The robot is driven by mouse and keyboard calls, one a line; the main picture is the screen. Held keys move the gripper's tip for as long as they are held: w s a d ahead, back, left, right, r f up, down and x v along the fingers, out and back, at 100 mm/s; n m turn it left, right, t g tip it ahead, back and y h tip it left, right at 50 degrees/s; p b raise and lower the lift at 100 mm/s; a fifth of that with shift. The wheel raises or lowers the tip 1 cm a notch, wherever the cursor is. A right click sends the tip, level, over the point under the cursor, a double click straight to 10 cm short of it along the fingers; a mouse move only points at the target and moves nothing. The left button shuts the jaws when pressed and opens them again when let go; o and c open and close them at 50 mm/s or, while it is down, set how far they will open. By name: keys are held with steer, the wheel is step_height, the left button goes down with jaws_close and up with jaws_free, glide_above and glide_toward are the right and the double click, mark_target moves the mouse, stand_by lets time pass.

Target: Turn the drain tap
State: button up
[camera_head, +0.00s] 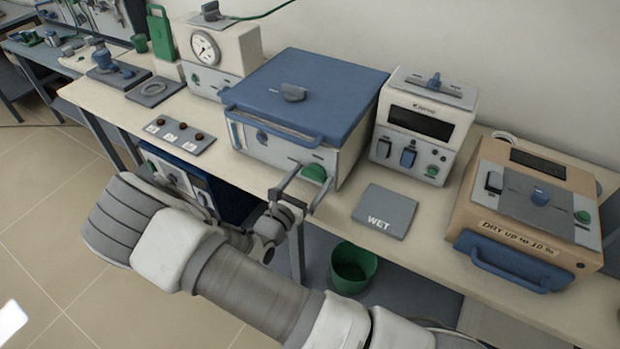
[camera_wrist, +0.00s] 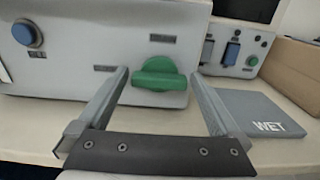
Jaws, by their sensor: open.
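The drain tap is a green knob (camera_wrist: 160,74) on the lower right of the front panel of a blue-lidded box (camera_head: 300,95). In the head view the green knob (camera_head: 314,172) shows just beyond my gripper. My gripper (camera_head: 300,180) is open, its two fingers reaching toward the panel. In the wrist view my gripper (camera_wrist: 158,82) has one finger on each side of the green knob, with empty space between the fingers and the knob. The knob's handle lies roughly horizontal. I cannot tell whether the fingertips reach past the knob's face.
A grey plate marked WET (camera_head: 384,211) lies on the bench right of the knob. A green bin (camera_head: 353,268) stands below the bench edge. A white device (camera_head: 424,125) and a beige device (camera_head: 530,210) stand to the right. A plate with red buttons (camera_head: 180,135) lies left.

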steer(key=c, duration=1.1)
steer(key=shift+c, duration=0.2)
